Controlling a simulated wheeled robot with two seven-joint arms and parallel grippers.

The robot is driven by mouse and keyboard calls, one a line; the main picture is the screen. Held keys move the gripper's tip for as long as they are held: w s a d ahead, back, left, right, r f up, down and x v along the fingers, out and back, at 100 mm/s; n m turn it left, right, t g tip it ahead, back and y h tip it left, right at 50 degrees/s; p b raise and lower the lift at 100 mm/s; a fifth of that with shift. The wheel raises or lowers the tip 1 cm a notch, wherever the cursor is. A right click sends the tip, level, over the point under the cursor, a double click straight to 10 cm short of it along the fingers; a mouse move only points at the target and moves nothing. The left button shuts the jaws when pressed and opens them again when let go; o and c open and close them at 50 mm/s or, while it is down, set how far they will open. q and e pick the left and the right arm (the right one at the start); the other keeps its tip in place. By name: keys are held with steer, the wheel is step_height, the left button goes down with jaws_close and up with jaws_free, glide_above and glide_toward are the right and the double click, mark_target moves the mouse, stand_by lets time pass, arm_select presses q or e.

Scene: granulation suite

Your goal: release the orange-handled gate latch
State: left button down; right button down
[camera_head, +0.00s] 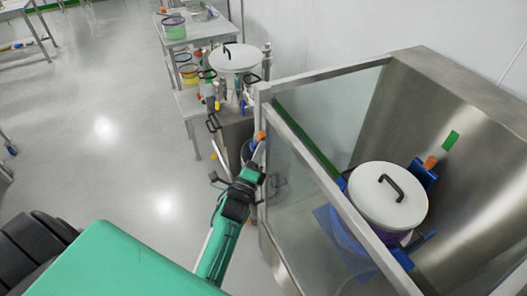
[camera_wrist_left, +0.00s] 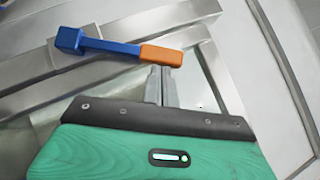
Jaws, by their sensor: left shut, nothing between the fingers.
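The gate latch shows in the left wrist view as a blue bar (camera_wrist_left: 100,44) with an orange handle (camera_wrist_left: 161,55) at its right end. It lies against a metal gate post. In the head view the orange handle (camera_head: 260,136) is small, at the gate's near left post. My left gripper (camera_wrist_left: 161,72) is shut and empty, its fingertips close below the orange handle; I cannot tell whether they touch it. In the head view the left gripper (camera_head: 256,160) is just below the latch, partly hidden by its own wrist. My right gripper is not in view.
The glass-panelled gate (camera_head: 315,190) encloses a white-lidded vessel (camera_head: 388,197) on the right. Behind the post stands another white-lidded vessel (camera_head: 234,58) with fittings. A metal table (camera_head: 197,32) with containers is at the back. The floor (camera_head: 110,150) to the left is clear.

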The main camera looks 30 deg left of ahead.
arm_select(q)
steer(key=shift+w+a+r+n+p, duration=0.15)
steer(key=shift+w+a+r, duration=0.15)
steer(key=shift+r, duration=0.15)
steer(key=shift+w+a+r+n+p, duration=0.15)
steer(key=shift+a+r, duration=0.1)
steer(key=shift+r, duration=0.15)
steer(key=shift+w+a+r+b, duration=0.2)
steer(key=shift+w+a+r, duration=0.3)
steer(key=shift+w+a, duration=0.25)
steer(key=shift+w+a+r+b, duration=0.2)
steer(key=shift+w+a+r, duration=0.3)
steer(key=shift+a, duration=0.35)
steer(key=shift+r, duration=0.1)
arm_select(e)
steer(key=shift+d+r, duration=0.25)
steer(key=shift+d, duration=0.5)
arm_select(q)
steer(key=shift+a+r, duration=0.1)
steer(key=shift+r, duration=0.15)
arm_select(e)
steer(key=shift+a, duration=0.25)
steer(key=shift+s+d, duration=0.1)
